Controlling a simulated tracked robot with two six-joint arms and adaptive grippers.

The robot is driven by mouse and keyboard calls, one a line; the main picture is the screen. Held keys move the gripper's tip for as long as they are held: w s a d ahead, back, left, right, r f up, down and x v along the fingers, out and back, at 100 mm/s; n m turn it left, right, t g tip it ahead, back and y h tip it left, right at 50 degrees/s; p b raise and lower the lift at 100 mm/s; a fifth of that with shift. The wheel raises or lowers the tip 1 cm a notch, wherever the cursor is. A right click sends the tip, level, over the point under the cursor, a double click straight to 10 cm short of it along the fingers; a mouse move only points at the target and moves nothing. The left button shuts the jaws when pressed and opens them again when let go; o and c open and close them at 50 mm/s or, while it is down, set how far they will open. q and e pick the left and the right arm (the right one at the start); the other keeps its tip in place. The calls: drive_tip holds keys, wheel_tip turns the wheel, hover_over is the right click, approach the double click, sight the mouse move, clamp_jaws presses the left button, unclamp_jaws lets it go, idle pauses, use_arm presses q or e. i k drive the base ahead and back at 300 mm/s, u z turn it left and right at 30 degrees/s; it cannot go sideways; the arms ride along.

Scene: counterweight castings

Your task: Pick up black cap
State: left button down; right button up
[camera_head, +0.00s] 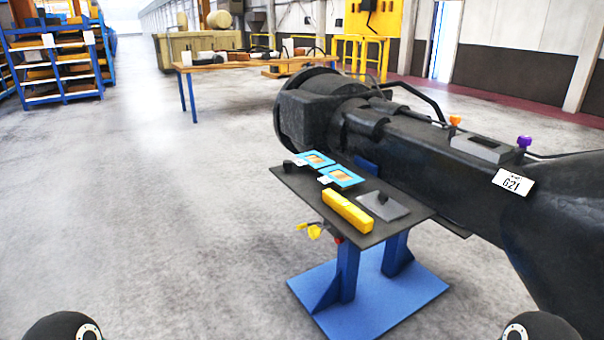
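A small black cap-like piece (288,166) sits at the left edge of the dark tabletop (372,234), beside a blue-framed part. A second small black piece (383,198) stands on a grey plate (391,210) near the tabletop's right side. Both are small, and I cannot tell for certain which is the black cap. Two dark rounded parts of my own body show at the bottom corners. Neither of my grippers is in view.
Two blue-framed parts (342,177) and a yellow block (348,211) lie on the tabletop. A large black casting (410,135) stands close behind it. The blue stand (368,298) reaches the floor. Open floor (150,220) lies to the left.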

sight(288, 164)
drive_tip(key=u, duration=0.2)
drive_tip(key=i, duration=1.25)
drive_tip(key=u, duration=0.65)
drive_tip(key=i, duration=1.5)
drive_tip(key=z, duration=0.55)
